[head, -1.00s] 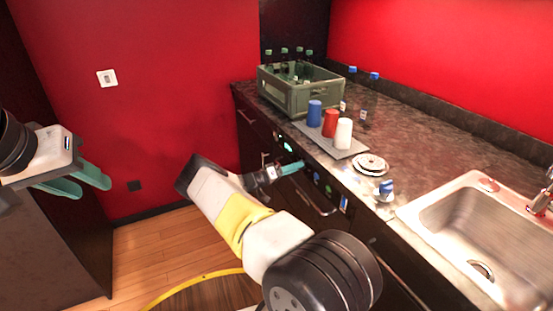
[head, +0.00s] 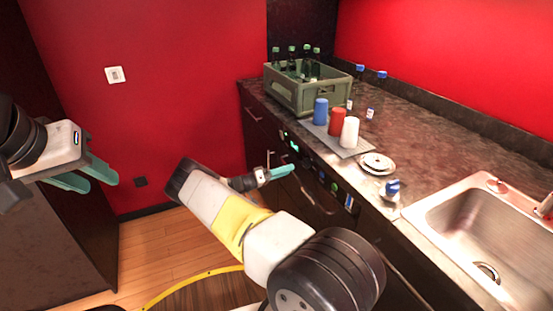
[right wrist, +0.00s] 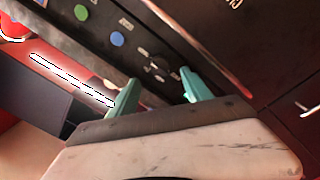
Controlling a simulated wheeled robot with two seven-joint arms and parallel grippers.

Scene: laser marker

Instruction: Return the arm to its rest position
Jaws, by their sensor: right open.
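My right arm reaches in from the bottom of the head view. Its gripper (head: 281,171) is in front of the dark counter front, beside the control panel, below the counter edge. In the right wrist view its two teal fingers (right wrist: 160,92) stand apart with nothing between them. My left gripper (head: 92,178) is at the left edge of the head view, with two teal fingers apart and nothing seen between them.
On the counter (head: 440,150) stand a green crate (head: 300,97) of bottles, a blue cup (head: 320,111), a red cup (head: 337,122), a white cup (head: 349,132) and stacked plates (head: 377,163). A sink (head: 480,235) is at right. The panel (right wrist: 125,40) is close to my right gripper.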

